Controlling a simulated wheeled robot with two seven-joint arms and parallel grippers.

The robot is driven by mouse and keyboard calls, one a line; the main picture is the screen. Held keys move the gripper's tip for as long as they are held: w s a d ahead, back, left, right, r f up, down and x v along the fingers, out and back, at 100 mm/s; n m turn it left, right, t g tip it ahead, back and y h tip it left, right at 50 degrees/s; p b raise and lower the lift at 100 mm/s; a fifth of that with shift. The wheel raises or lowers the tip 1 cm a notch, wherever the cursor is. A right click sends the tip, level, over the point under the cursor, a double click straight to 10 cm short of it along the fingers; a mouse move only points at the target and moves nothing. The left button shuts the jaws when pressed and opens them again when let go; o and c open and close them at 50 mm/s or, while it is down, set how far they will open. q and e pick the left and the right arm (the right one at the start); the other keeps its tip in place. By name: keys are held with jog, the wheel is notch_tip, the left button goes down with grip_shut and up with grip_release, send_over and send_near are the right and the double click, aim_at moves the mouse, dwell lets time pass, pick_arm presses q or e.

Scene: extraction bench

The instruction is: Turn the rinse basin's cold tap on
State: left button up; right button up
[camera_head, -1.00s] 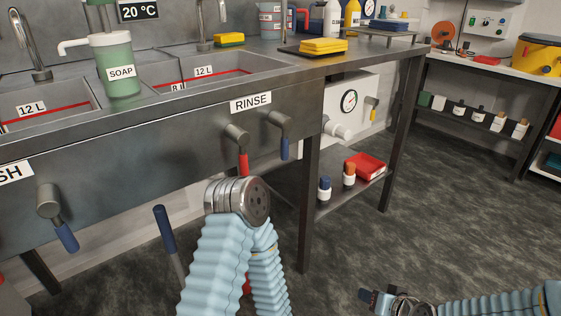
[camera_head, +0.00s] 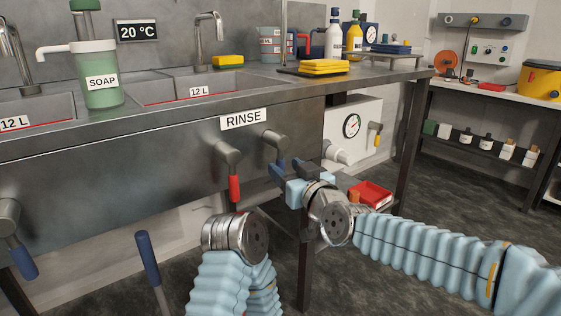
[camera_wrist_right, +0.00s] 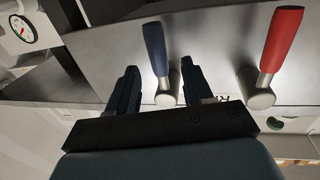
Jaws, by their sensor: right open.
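The rinse basin's cold tap has a blue lever (camera_head: 281,163) that hangs down from its grey body (camera_head: 271,141), right of the RINSE label (camera_head: 244,119). In the right wrist view, which is turned over, the blue lever (camera_wrist_right: 155,48) lies between the lines of my two fingers. My right gripper (camera_head: 286,170) is open in front of the lever's lower part, one finger to each side. I cannot tell whether a finger touches it. The gripper partly hides the lever in the head view. My left arm's wrist shows low in the middle, but its gripper does not.
The red-levered tap (camera_head: 234,188) is close to the left of the blue one, and shows beside my fingers in the wrist view (camera_wrist_right: 283,38). Another blue-levered tap (camera_head: 24,263) is at far left. A table leg (camera_head: 306,264) and a red tray (camera_head: 371,195) are below right.

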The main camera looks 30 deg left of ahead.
aim_at(283, 166)
jog(key=shift+x, duration=1.85)
grip_shut()
